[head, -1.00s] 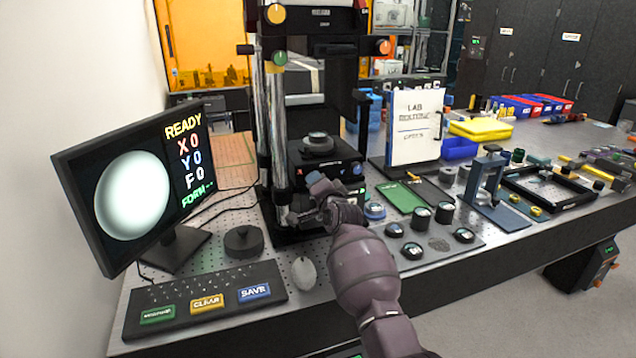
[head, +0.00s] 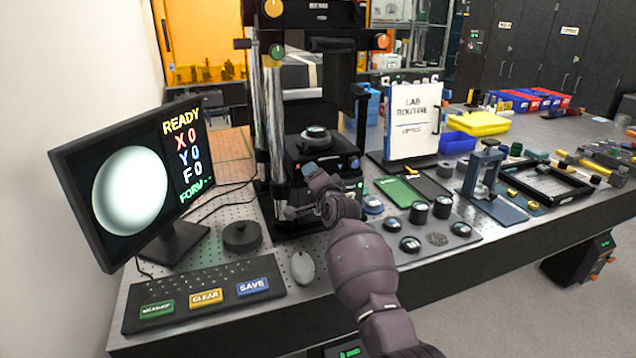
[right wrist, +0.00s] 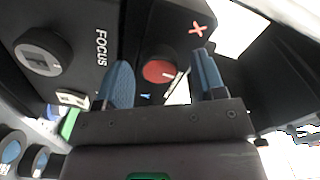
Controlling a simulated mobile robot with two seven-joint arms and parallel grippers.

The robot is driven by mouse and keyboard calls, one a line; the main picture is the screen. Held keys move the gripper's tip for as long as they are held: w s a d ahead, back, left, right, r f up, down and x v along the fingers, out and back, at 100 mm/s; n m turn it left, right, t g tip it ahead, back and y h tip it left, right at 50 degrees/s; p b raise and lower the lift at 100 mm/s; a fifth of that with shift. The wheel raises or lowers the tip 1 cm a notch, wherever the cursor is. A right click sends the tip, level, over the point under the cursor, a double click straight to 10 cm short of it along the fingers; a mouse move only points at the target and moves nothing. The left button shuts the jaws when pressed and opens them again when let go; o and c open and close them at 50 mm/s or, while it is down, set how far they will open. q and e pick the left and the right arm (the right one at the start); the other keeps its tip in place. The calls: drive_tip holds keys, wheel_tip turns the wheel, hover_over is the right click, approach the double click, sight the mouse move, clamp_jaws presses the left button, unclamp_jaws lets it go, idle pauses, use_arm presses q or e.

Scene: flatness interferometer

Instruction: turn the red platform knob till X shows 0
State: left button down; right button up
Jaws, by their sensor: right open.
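The red platform knob (right wrist: 160,70) shows in the right wrist view between the two blue fingers of my right gripper (right wrist: 162,78). The gripper is open, with a gap visible on each side of the knob. A red X mark (right wrist: 196,29) is on the black housing beside it. In the head view my right gripper (head: 308,190) is at the front of the black instrument (head: 318,163), and my arm partly hides that front. The monitor (head: 130,185) reads READY, X 0, Y 0, F 0, and shows a plain pale disc without visible fringes. My left gripper is out of view.
A large FOCUS knob (right wrist: 44,52) is close to the left finger. A keyboard (head: 205,300), a mouse (head: 302,268) and a dark round weight-like piece (head: 242,236) lie on the table. Small round parts stand on a grey plate (head: 466,240) to the right.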

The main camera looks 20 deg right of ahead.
drive_tip(key=s, duration=1)
drive_tip(key=shift+s+d, duration=0.15)
drive_tip(key=shift+s, duration=0.25)
idle(1.5)
drive_tip(key=s+d+f+n+g, duration=0.1)
drive_tip(key=s+f+n, duration=0.3)
drive_tip(key=s+f, duration=0.5)
drive_tip(key=s+d+f+n+g, duration=0.1)
drive_tip(key=s+f+n+g, duration=0.2)
drive_tip(key=s+f, duration=0.5)
drive_tip(key=s+d+f+n+g, duration=0.1)
drive_tip(key=s+f+n, duration=0.5)
drive_tip(key=s, duration=1.3)
wheel_tip(320, 180, down, 4)
drive_tip(key=shift+s+d+r+g+h, duration=0.25)
drive_tip(key=shift+d+g+h, duration=0.15)
drive_tip(key=shift+g, duration=0.2)
